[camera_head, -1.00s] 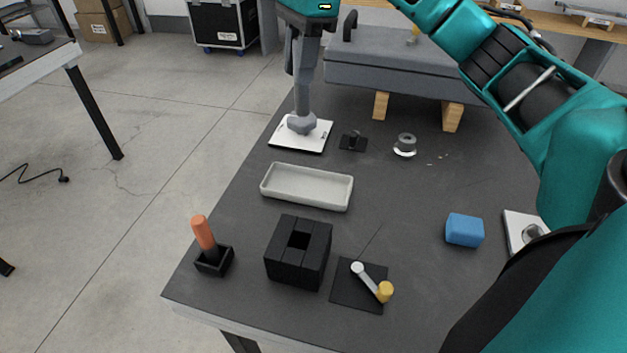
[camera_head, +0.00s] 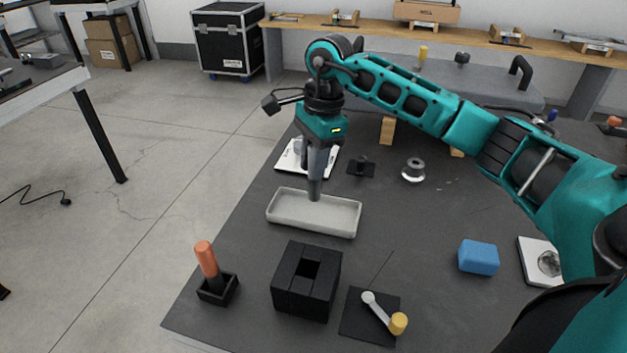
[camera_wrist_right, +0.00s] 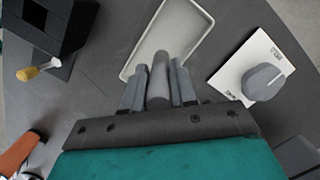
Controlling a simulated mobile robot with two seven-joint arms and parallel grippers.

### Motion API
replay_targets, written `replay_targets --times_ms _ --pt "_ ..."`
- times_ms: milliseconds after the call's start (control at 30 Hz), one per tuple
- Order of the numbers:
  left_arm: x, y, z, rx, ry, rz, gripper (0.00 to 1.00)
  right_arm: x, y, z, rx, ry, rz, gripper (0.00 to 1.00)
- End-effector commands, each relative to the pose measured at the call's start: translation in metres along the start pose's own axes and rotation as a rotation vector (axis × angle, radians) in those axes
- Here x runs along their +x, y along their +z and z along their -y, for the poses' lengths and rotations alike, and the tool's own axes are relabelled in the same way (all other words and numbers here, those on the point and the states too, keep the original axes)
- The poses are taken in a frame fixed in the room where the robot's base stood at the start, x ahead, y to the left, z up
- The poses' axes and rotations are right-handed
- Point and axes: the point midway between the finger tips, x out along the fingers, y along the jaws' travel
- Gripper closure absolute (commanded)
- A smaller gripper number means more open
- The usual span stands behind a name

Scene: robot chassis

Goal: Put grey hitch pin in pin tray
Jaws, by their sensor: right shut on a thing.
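My right gripper (camera_head: 315,192) points down over the pin tray (camera_head: 345,220), a shallow light-grey tray in the middle of the table. In the right wrist view, the right gripper (camera_wrist_right: 158,85) is shut on the grey hitch pin (camera_wrist_right: 160,72), a grey cylinder between its fingers. The tray (camera_wrist_right: 137,62) lies just beyond the fingertips there. In the head view the fingers hide most of the pin, and I cannot tell whether it touches the tray floor. My left gripper is not in view.
A white plate (camera_wrist_right: 232,88) with a grey knob (camera_wrist_right: 264,82) lies behind the tray. In front stand a black slotted block (camera_head: 306,283) and an orange-handled tool (camera_head: 207,262) in a holder. A blue block (camera_head: 478,257) sits to the right.

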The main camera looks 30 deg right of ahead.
Motion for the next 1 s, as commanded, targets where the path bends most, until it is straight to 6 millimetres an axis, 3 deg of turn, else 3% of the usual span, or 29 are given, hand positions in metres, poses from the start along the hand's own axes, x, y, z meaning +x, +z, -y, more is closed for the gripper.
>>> replay_targets --times_ms 367,733,767,1000 --pt "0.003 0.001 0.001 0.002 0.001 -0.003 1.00 0.043 -0.006 -0.001 0.001 0.003 0.001 1.00" --pt "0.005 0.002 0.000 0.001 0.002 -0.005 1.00 0.048 -0.007 0.000 0.000 0.000 0.000 1.00" --pt "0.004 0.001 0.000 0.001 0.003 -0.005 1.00 0.048 -0.007 0.000 0.000 0.001 0.000 0.73" --pt "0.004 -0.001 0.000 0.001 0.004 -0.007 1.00 0.047 -0.007 0.000 0.000 0.001 0.000 0.50"
